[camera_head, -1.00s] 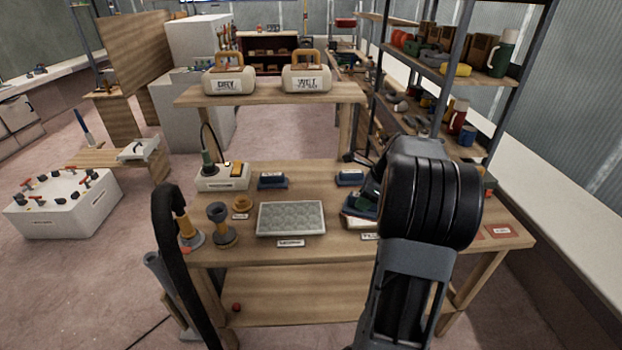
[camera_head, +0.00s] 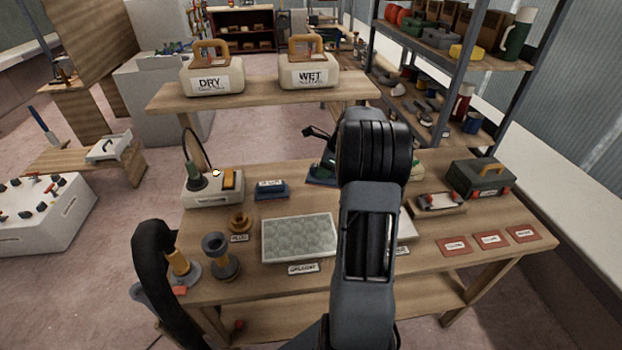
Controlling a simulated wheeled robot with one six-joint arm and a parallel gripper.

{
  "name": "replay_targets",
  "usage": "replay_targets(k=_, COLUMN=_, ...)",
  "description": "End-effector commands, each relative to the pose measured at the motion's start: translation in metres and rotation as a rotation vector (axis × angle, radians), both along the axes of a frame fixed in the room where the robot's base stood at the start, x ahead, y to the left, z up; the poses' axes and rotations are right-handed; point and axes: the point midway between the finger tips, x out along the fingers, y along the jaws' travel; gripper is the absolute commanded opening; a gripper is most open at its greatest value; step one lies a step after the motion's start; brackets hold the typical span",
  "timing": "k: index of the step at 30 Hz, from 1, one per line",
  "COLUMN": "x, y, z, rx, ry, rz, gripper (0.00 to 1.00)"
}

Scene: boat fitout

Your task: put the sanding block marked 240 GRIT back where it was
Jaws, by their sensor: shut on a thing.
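My gripper (camera_head: 328,152) is mostly hidden behind my black wrist, above the back middle of the workbench. It is shut on what looks like the sanding block (camera_head: 330,167), of which only a small dark green part shows left of the wrist. The 240 GRIT marking cannot be read. A blue block-like piece (camera_head: 319,181) shows just under it on the bench; whether the two touch I cannot tell. Another blue piece (camera_head: 271,190) with a white label stands to the left, its label too small to read.
A tray of round cells (camera_head: 299,237) lies at the bench's front middle. A power box (camera_head: 212,189) stands at the left, a green toolbox (camera_head: 481,179) at the right. Jugs marked DRY (camera_head: 211,78) and WET (camera_head: 308,72) stand on a raised shelf behind. Red cards (camera_head: 489,240) lie front right.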

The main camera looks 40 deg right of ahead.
Motion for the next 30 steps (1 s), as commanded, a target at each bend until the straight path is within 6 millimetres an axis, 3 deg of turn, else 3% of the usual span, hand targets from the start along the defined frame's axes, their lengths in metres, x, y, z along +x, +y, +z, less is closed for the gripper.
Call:
replay_targets(k=3, x=0.025, y=-0.006, z=-0.015, rx=0.002, ry=0.004, rz=-0.010, gripper=0.12)
replay_targets(k=12, x=0.057, y=-0.008, z=-0.055, rx=-0.001, ry=0.001, rz=-0.011, gripper=0.12)
replay_targets(k=22, x=0.068, y=-0.007, z=-0.069, rx=0.001, ry=0.001, rz=-0.007, gripper=0.12)
replay_targets(k=30, x=0.068, y=-0.007, z=-0.098, rx=0.000, ry=0.002, rz=-0.008, gripper=0.12)
